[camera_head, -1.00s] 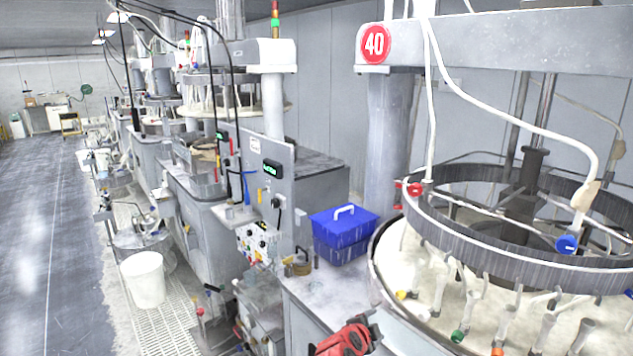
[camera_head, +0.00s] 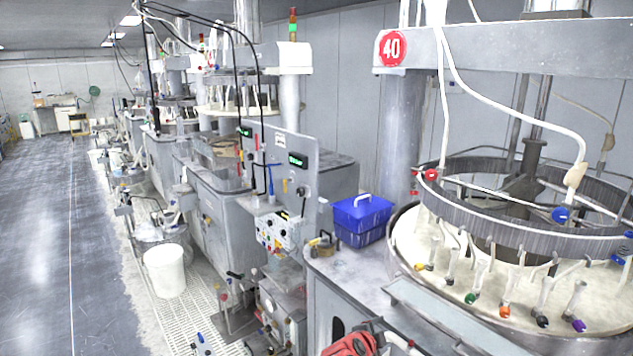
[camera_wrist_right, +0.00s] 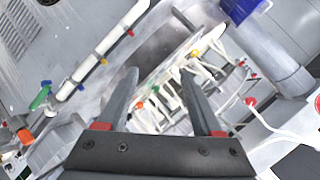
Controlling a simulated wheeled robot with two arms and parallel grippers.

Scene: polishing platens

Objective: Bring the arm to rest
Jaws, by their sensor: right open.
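My right gripper (camera_wrist_right: 158,78) shows in the right wrist view with its two dark fingers apart and nothing between them. Beyond the fingers are pale hoses with coloured tips and a grey surface, out of reach of contact as far as I can see. In the head view only the red and dark part of my right arm or gripper (camera_head: 352,343) shows at the bottom edge, in front of the grey worktop (camera_head: 345,270). Its fingers cannot be made out there. My left gripper is in neither view.
A blue box (camera_head: 362,214) stands on the worktop. A white bucket (camera_head: 164,272) is on the floor grating. The grey aisle floor (camera_head: 45,250) at left is clear.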

